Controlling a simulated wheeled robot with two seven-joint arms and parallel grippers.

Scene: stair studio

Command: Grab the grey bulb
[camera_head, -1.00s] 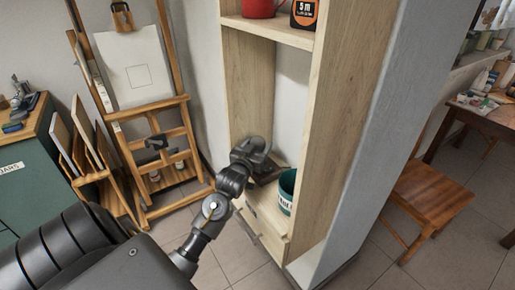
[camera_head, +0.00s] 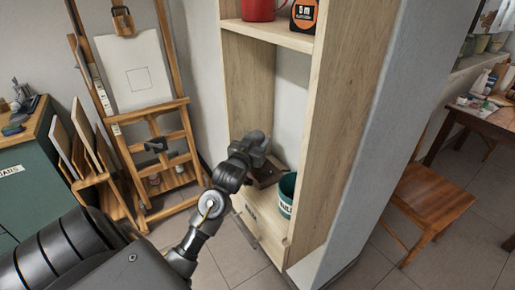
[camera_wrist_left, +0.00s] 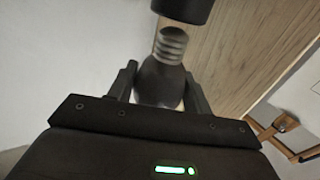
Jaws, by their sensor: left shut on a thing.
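The grey bulb (camera_wrist_left: 160,80) shows in the left wrist view, with its ridged screw base (camera_wrist_left: 172,45) pointing up toward a black cylindrical part (camera_wrist_left: 183,8). I cannot tell whether the base touches that part. My left gripper (camera_wrist_left: 161,86) is shut on the bulb's rounded body, one finger on each side. In the head view my left gripper (camera_head: 257,148) is inside the lower compartment of the wooden shelf unit (camera_head: 345,130). The bulb cannot be made out there. My right gripper is not in view.
A green pot (camera_head: 287,195) with a white label stands right of the gripper in the compartment. A dark brown object (camera_head: 266,174) lies below it. A red mug (camera_head: 258,8) and a tape measure (camera_head: 304,14) sit on the shelf above. An easel (camera_head: 160,150) stands left.

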